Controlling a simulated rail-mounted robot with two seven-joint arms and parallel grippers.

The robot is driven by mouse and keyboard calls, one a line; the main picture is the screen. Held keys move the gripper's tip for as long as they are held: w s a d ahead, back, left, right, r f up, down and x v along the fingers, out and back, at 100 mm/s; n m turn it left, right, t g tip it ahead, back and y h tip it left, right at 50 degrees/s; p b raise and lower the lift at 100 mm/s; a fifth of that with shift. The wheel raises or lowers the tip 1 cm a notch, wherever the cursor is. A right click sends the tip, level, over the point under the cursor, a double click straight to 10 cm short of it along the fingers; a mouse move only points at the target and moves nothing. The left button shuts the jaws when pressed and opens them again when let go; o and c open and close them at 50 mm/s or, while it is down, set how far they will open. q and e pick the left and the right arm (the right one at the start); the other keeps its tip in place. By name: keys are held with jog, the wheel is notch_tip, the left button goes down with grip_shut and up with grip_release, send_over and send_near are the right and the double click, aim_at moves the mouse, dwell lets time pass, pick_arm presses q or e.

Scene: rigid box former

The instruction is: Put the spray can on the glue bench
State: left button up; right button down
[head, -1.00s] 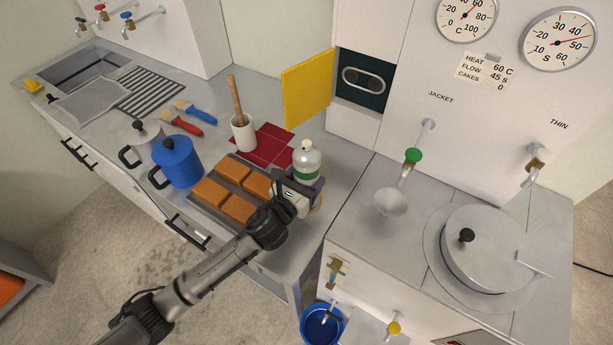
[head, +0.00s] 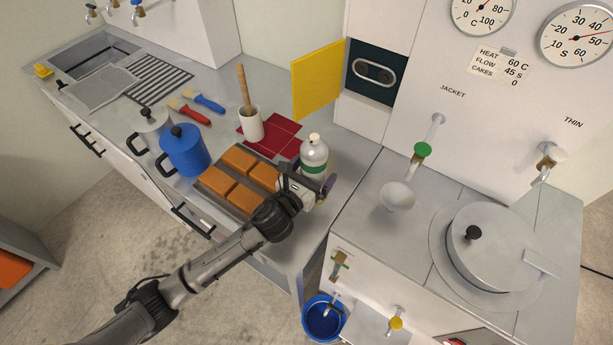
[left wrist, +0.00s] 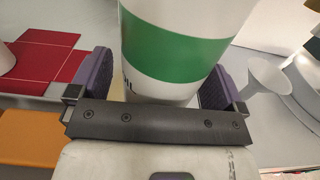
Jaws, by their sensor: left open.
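In the left wrist view, the can (left wrist: 180,45) rises between the two purple finger pads (left wrist: 160,82). The jaws are open, with a gap visible at least beside the left pad. The can's base is hidden by the gripper. No label shows which surface is the glue bench. My right gripper is out of view.
Orange blocks on a tray (head: 205,190), a blue pot (head: 185,155), a white pot with a stick (head: 250,125) and a red mat (head: 262,131) lie left of the can. The right-hand bench (head: 375,235) bears a funnel (head: 397,195) and a lidded vessel (head: 490,240).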

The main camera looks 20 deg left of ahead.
pick_arm(q)
jog(key=s+a+p, duration=0.1)
jog(key=s+a, duration=0.1)
jog(key=s, duration=1.1)
jog(key=shift+s+a, duration=0.2)
jog(key=shift+a, duration=0.05)
